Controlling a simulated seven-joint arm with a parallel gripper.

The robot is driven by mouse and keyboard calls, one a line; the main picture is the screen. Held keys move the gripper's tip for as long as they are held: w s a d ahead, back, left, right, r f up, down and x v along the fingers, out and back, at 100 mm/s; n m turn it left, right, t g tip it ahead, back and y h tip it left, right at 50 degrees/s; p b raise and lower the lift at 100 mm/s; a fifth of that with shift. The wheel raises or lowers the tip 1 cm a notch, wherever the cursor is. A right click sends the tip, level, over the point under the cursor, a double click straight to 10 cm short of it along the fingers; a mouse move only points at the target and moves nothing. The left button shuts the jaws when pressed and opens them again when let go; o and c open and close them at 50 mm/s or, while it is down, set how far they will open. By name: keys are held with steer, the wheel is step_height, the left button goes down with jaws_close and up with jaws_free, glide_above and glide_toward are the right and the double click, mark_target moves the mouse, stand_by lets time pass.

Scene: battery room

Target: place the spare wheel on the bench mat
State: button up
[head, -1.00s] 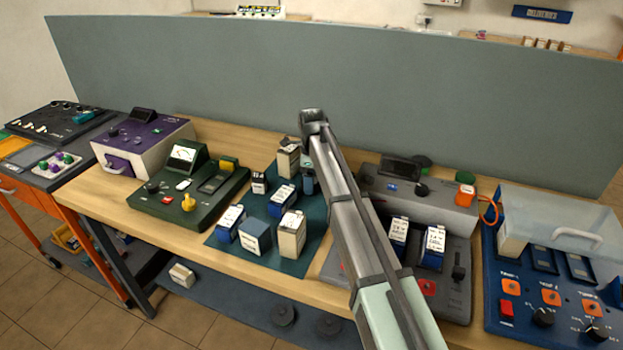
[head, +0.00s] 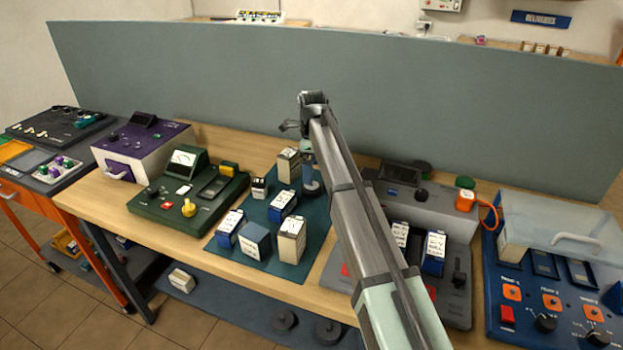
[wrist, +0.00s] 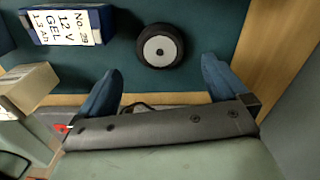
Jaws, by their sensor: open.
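The spare wheel (wrist: 160,46), black with a pale hub, lies flat on the teal bench mat (wrist: 208,30) in the wrist view, apart from any battery. In the head view the wheel (head: 313,188) shows beside my arm, near the right edge of the mat (head: 266,212). My gripper (wrist: 158,86) is open and empty, its blue fingers spread wide with nothing between them. It is above the mat, with the wheel just beyond the gap between the fingertips in the wrist view. In the head view my forearm hides part of the gripper and mat.
Several batteries stand on the mat, including a blue-cased one (wrist: 66,25) left of the wheel. A green tester (head: 188,188) stands left of the mat; a grey charger (head: 420,195) stands right, partly behind my arm. A tall grey panel (head: 230,85) closes the back.

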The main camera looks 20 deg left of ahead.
steer(key=shift+r, duration=2.75)
